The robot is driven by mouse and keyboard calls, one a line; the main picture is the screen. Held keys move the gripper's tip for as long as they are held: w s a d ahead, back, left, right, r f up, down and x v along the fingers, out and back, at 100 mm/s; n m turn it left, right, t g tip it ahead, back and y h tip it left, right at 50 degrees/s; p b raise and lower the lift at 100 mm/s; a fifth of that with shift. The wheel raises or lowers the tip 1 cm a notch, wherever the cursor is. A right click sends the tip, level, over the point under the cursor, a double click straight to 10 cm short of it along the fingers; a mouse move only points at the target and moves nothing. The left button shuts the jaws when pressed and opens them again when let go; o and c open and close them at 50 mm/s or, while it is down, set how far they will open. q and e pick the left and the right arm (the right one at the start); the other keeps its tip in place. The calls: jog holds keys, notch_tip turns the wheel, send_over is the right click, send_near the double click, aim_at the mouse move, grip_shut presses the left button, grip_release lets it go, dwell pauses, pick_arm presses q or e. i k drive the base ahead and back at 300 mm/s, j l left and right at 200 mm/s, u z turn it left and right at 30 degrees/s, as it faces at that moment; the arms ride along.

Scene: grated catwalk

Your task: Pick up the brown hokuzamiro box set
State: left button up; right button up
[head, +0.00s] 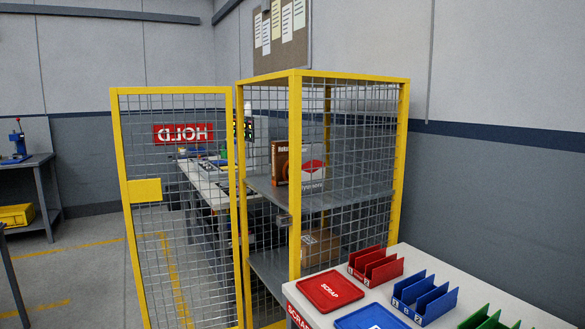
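A brown box with pale lettering that seems to begin "Hoku" (280,163) stands upright on the upper shelf of a yellow-framed wire cage (244,205). The cage's front corner post hides part of it. The cage door (145,190), marked with a mirrored HOLD sign (183,134), stands swung open to the left. Neither of my grippers is in view.
A cardboard box (320,246) sits on the lower shelf. A pale table (430,310) at front right holds a red SCRAP tray (330,290), a blue tray (371,317) and red, blue and green racks. Open floor (85,270) lies left of the door.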

aim_at(279, 149)
jog(key=i+j, duration=0.2)
jog(key=i+z, duration=0.1)
jog(key=z, duration=0.3)
jog(key=i+j+z, duration=0.1)
jog(key=z, duration=0.3)
jog(key=i+j+z, duration=0.1)
jog(key=j+z, duration=0.5)
jog(key=i+j+z, duration=0.1)
jog(key=j+z, duration=0.35)
jog(key=j, duration=1.2)
